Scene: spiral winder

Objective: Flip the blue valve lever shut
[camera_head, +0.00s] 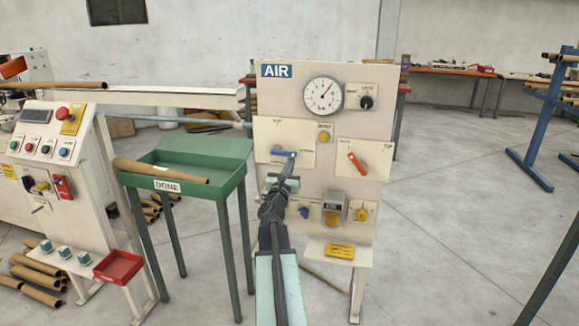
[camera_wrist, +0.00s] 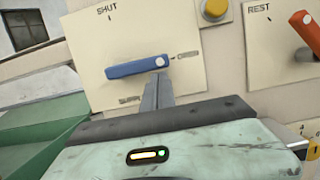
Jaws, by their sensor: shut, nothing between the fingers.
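The blue valve lever (camera_wrist: 137,67) lies nearly level on a cream plate, with a white dot at its right end. The word SHUT and a tick mark are printed above it; a small, hard-to-read label and mark are at its right end. The lever (camera_head: 283,153) also shows at the panel's left in the head view. My gripper (camera_wrist: 158,84) is shut and empty. Its tip is just below the lever's right end; I cannot tell whether it touches. In the head view my gripper (camera_head: 282,176) hides part of the plate below the lever.
An orange lever (camera_head: 357,163) sits on a plate to the right, with a yellow button (camera_head: 324,137) between them. A gauge (camera_head: 323,95) is above; knobs and an orange-lit box are below. A green tray table (camera_head: 197,152) stands close on the left.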

